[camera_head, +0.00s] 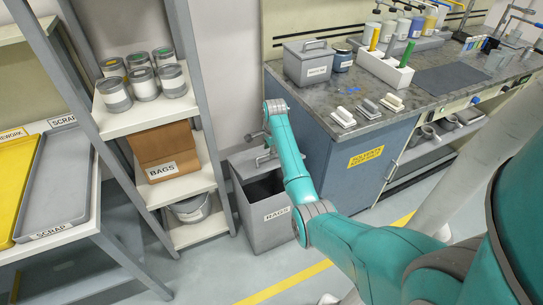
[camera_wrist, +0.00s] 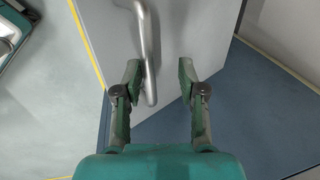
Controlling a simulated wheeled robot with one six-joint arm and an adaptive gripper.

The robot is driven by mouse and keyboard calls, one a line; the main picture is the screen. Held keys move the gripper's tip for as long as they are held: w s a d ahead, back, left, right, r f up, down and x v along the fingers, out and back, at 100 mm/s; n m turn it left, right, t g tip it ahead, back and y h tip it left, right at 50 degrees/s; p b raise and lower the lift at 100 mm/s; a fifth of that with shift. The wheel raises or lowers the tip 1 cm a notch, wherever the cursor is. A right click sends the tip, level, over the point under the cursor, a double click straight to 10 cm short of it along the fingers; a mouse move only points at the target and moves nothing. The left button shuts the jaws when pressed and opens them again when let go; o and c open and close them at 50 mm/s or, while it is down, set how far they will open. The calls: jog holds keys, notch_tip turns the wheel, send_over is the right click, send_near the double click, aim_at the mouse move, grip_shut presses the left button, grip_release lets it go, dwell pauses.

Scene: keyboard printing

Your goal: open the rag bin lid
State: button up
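The grey rag bin (camera_head: 268,225), with a RAGS label on its front, stands on the floor between the shelf rack and the blue bench. Its grey lid (camera_head: 242,163) is raised and tilted towards the back, and the dark inside shows below it. In the wrist view the lid (camera_wrist: 112,45) is a grey panel with a bent metal bar handle (camera_wrist: 150,50). My gripper (camera_wrist: 159,66) is open, with the handle between its fingers, nearer the left one. I cannot tell whether a finger touches it. In the head view my gripper (camera_head: 262,142) is partly hidden at the lid.
The shelf rack (camera_head: 186,120) with paint cans (camera_head: 143,83) and a brown BAGS box (camera_head: 166,152) stands close on the left. The blue bench cabinet (camera_head: 335,175) stands close on the right. The floor (camera_head: 205,270) in front of the bin is clear.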

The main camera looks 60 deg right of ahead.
jog(key=shift+s+a+f, duration=0.2)
jog(key=shift+s+f, duration=0.15)
jog(key=shift+f, duration=0.15)
jog(key=shift+s+a+f, duration=0.15)
jog(key=shift+s+f, duration=0.15)
jog(key=shift+f, duration=0.15)
